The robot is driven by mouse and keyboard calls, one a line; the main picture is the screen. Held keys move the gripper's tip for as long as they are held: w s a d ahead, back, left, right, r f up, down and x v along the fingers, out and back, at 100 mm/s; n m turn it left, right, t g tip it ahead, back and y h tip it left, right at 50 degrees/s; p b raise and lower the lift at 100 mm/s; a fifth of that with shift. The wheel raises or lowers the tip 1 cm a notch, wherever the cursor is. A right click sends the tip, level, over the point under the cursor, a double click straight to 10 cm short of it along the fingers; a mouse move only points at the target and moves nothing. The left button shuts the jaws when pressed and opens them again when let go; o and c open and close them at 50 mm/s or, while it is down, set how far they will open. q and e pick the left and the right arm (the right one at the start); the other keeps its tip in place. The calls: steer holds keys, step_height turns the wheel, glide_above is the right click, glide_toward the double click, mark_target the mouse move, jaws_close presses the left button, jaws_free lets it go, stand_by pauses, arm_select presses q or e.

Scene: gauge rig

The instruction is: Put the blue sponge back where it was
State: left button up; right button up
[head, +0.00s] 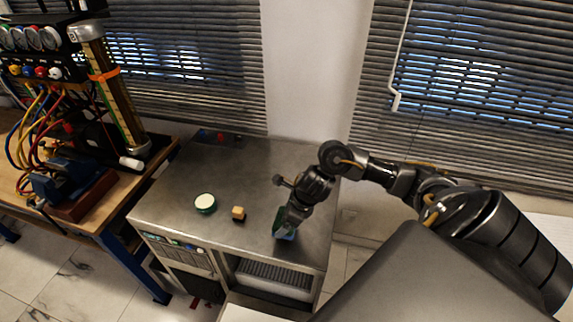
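The blue sponge (289,237) is at the fingertips of my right gripper (288,221), near the front right of the grey metal cabinet top (185,233). A dark green face shows on its left side and a little blue shows low down. It looks tilted on edge between the fingers, which hide part of it. I cannot tell whether it touches the top. My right arm reaches in from the right. My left gripper is not in view.
A round green-rimmed tin with a white top (205,203) and a small wooden block (238,213) stand left of the gripper. Small red and blue items lie at the back edge. The gauge rig (60,60) stands over a wooden bench at left.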

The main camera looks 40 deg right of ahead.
steer(key=f, duration=0.2)
steer(key=f+p, duration=0.1)
steer(key=shift+d+f, duration=0.25)
steer(key=shift+f, duration=0.2)
steer(key=o, duration=0.7)
steer(key=shift+r, duration=0.15)
steer(key=shift+r, duration=0.2)
steer(key=b+v, duration=0.1)
steer(key=v, duration=1)
steer(key=shift+s+d+r+b, duration=0.1)
steer(key=shift+s+r+b, duration=0.1)
steer(key=shift+r+b, duration=0.15)
